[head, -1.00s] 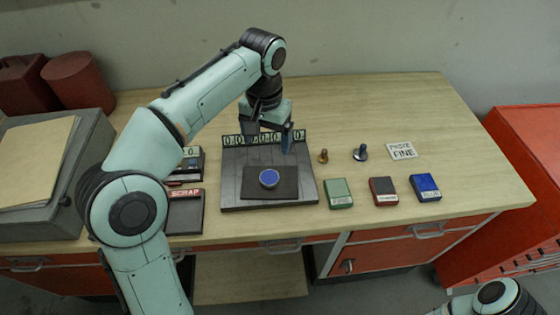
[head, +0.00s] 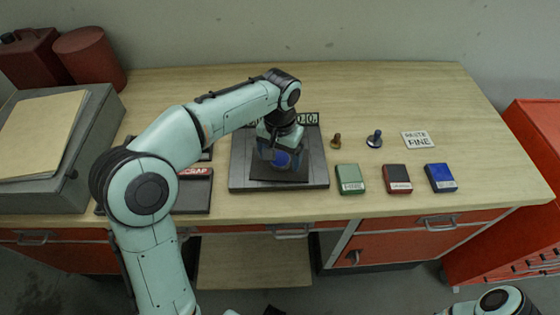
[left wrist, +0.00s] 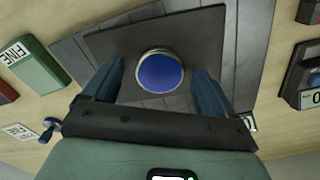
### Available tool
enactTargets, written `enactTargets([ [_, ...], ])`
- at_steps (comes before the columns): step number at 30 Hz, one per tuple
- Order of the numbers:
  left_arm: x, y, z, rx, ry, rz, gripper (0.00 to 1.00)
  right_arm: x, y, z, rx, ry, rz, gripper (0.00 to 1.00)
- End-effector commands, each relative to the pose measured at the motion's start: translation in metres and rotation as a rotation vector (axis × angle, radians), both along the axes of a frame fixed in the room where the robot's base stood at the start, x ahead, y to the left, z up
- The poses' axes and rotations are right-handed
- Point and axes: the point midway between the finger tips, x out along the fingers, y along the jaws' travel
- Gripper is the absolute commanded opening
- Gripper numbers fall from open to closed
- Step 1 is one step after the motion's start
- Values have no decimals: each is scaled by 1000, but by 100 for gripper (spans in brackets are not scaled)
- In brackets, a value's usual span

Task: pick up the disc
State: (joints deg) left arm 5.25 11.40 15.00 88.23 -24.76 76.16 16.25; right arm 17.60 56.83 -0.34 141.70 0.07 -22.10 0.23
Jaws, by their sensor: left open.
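The disc (left wrist: 160,72) is round and blue with a pale metallic rim. It lies on a dark square pad (left wrist: 205,30) on a grey plate. My left gripper (left wrist: 158,75) is open, with one finger on each side of the disc in the left wrist view. I cannot tell whether the fingers touch it. In the head view the left gripper (head: 281,160) is over the pad and partly covers the disc (head: 282,159). The right gripper is not in view; only part of that arm shows at the bottom right.
Green (head: 350,178), dark red (head: 397,179) and blue (head: 440,177) boxes stand right of the plate (head: 318,160). A scrap tray (head: 195,190) is at left.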

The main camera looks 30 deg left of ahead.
Motion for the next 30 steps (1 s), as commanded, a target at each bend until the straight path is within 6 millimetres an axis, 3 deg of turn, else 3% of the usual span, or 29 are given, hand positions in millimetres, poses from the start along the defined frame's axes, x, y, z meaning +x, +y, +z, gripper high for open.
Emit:
enactTargets([
  [7, 0, 0, -2, -1, -2, 0, 86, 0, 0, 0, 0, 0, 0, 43],
  [8, 0, 0, -2, -1, -2, 0, 79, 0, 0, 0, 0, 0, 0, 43],
  [14, 0, 0, -2, -1, -2, 0, 14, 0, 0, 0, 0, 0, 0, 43],
  [15, 1, 0, -1, -1, -3, 0, 11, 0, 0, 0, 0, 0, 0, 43],
  [24, 1, 0, 2, -1, -4, 0, 11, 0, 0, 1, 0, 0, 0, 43],
  [30, 1, 0, 23, -2, -6, 0, 11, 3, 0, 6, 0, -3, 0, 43],
])
